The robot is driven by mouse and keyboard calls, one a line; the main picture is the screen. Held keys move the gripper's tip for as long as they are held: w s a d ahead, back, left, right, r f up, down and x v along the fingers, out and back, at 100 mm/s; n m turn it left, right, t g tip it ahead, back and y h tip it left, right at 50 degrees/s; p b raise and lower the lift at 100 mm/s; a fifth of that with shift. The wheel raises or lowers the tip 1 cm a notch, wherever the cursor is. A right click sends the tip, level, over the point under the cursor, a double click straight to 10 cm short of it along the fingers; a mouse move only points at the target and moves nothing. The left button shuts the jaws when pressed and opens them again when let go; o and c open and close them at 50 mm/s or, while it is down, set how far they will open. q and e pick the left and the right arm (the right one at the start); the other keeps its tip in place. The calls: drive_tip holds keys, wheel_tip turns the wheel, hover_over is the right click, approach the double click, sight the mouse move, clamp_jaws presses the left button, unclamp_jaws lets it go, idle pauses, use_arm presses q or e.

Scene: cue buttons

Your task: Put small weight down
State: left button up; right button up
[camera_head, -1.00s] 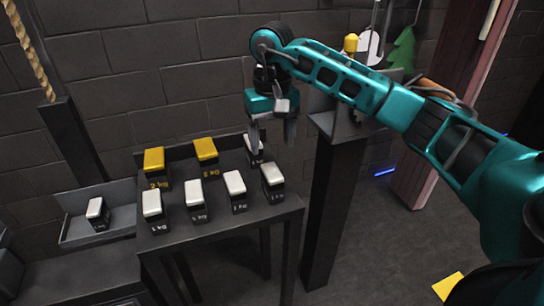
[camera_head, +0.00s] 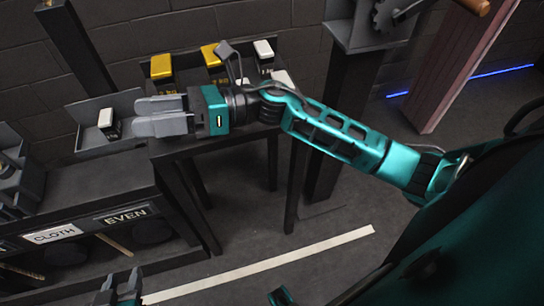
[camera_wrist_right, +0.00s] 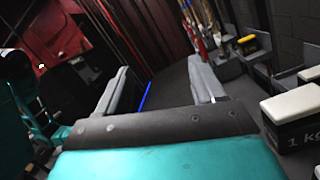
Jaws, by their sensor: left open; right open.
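My right gripper (camera_head: 132,115) is open over the front left of the weights table, its fingers pointing left. The right wrist view shows nothing between its fingers (camera_wrist_right: 158,85). A small white-topped weight (camera_head: 105,118) stands in the grey tray (camera_head: 88,108) just left of the fingertips, apart from them. White-topped weights (camera_head: 264,49) (camera_head: 283,79) stand at the table's right side; my arm hides part of the group. A white-topped weight marked 1 kg (camera_wrist_right: 293,120) is close at the right of the wrist view. My left gripper (camera_head: 121,280) is open and empty at the bottom edge.
Two yellow-topped weights (camera_head: 161,67) (camera_head: 211,55) stand at the table's back. The dark table (camera_head: 178,146) meets a cabinet with CLOTH (camera_head: 54,234) and EVEN (camera_head: 126,215) labels. A pedestal with a gear (camera_head: 384,16) stands right. Open floor (camera_head: 260,245) lies in front.

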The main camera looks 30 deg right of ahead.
drive_tip(key=w+d+f+m+t+h, duration=0.1)
drive_tip(key=d+f+m+t+h, duration=0.5)
drive_tip(key=m, duration=0.7)
drive_tip(key=w+d+f+m+t+h, duration=0.1)
drive_tip(key=f+m+t+h, duration=0.15)
drive_tip(key=m+t, duration=0.8)
drive_tip(key=s+d+f+m+g+h, duration=0.3)
drive_tip(key=s+f+m+g+h, duration=0.1)
drive_tip(key=f+m, duration=0.4)
drive_tip(key=s+d+f+m+g+h, duration=0.4)
drive_tip(key=s+f+m, duration=0.5)
drive_tip(key=m, duration=0.4)
drive_tip(key=shift+f+g+h, duration=0.3)
drive_tip(key=shift+g+h, duration=0.15)
drive_tip(key=shift+g, duration=0.5)
